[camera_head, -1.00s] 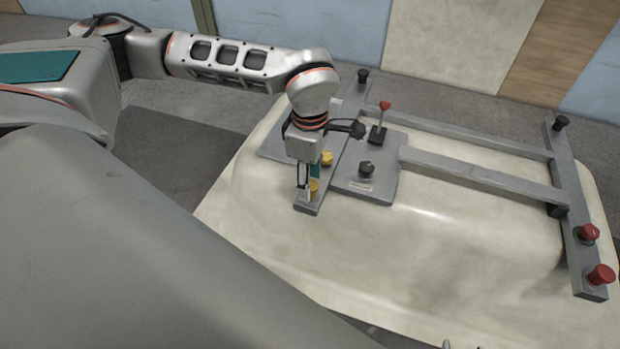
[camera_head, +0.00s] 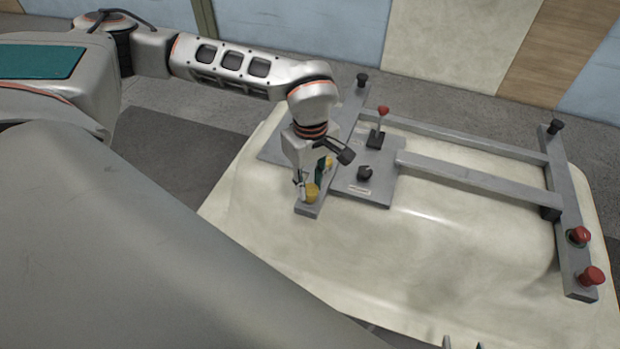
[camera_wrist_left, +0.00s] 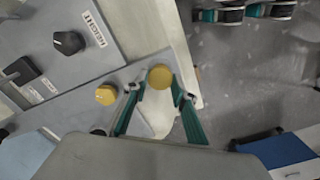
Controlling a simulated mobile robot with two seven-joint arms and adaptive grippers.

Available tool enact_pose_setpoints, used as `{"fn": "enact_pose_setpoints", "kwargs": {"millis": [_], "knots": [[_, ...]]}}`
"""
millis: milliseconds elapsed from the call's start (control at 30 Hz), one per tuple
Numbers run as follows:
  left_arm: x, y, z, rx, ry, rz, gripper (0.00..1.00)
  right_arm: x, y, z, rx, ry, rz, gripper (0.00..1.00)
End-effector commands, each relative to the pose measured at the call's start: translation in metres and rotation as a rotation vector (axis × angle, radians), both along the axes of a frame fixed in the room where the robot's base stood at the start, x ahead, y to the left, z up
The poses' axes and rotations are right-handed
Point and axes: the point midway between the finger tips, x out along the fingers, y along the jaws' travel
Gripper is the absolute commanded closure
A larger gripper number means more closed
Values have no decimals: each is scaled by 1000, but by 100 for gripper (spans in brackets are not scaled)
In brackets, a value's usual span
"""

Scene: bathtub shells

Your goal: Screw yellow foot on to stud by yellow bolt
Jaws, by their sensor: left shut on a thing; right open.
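The yellow foot (camera_head: 312,193) is a round yellow knob at the near left end of a grey bar on the tub shell. My left gripper (camera_head: 306,188) points down over it and is shut on it; in the left wrist view the foot (camera_wrist_left: 160,77) shows between the teal fingertips (camera_wrist_left: 158,92). The yellow bolt (camera_head: 329,163) is partly hidden behind the gripper; the left wrist view shows it (camera_wrist_left: 106,95) on the bar beside the foot. The stud under the foot is hidden. My right gripper (camera_head: 463,344) shows only as two separate tips at the bottom edge, open.
A grey plate with a black knob (camera_head: 366,173) and a red-topped lever (camera_head: 381,112) lies right of the gripper. The far right bar carries two red knobs (camera_head: 592,276) and a black one (camera_head: 556,126). The cream shell (camera_head: 430,265) is clear in front.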

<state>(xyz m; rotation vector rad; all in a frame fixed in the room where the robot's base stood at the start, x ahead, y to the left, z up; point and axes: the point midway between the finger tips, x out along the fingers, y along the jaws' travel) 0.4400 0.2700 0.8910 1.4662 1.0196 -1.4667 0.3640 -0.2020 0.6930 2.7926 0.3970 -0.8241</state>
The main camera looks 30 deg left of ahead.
Motion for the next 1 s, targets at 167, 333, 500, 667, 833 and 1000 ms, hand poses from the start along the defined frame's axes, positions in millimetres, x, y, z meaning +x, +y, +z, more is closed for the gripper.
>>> {"fn": "enact_pose_setpoints", "kwargs": {"millis": [167, 333, 500, 667, 833, 1000], "knots": [[0, 0, 2, 0, 0, -163, 99, 0, 0, 10, 0, 0, 0, 55], [0, 0, 2, 0, 0, -318, 99, 0, 0, 18, 0, 1, 0, 55], [0, 0, 2, 0, 1, -466, 99, -1, 0, 25, 0, 2, 1, 55], [0, 0, 1, 0, 1, -550, 99, -1, 0, 29, 1, 2, 0, 55], [0, 0, 0, 0, 0, -561, 99, -1, 0, 29, 0, 1, 0, 55], [0, 0, 0, 0, 0, -560, 56, -1, 0, 29, 0, 1, 0, 55]]}}
